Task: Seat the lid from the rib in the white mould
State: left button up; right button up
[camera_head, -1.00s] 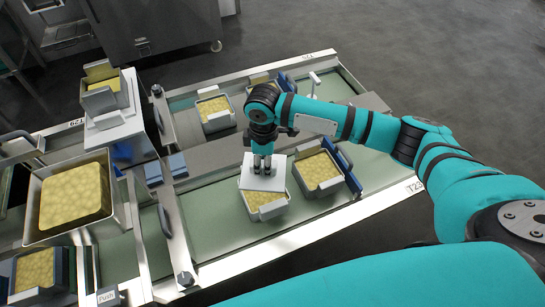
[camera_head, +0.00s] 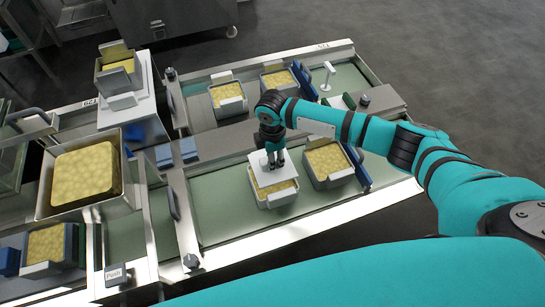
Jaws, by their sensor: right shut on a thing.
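My right gripper (camera_head: 274,165) points down and is shut on a flat white lid (camera_head: 288,161). The lid is over the back part of a light mould (camera_head: 282,199) on the green belt. Yellow curd (camera_head: 279,187) shows in front of the lid, along the mould's near side. The lid looks slightly tilted, and I cannot tell whether it touches the mould. The gripper hides the lid's middle. My left gripper is not in view.
A grey mould (camera_head: 346,179) with curd stands close on the right, beside a blue upright plate (camera_head: 359,167). More filled moulds (camera_head: 228,100) stand on the far belt. A large curd tray (camera_head: 124,201) is at left. The near belt (camera_head: 222,211) is clear left of the lid.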

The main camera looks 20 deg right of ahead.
jog(key=shift+f+b, duration=2.5)
jog(key=shift+b, duration=0.1)
jog(key=shift+f+b, duration=0.4)
jog(key=shift+f, duration=0.6)
jog(key=shift+f, duration=0.55)
jog(key=o, duration=1.1)
notch_tip(320, 180, up, 10)
jog(key=p, duration=1)
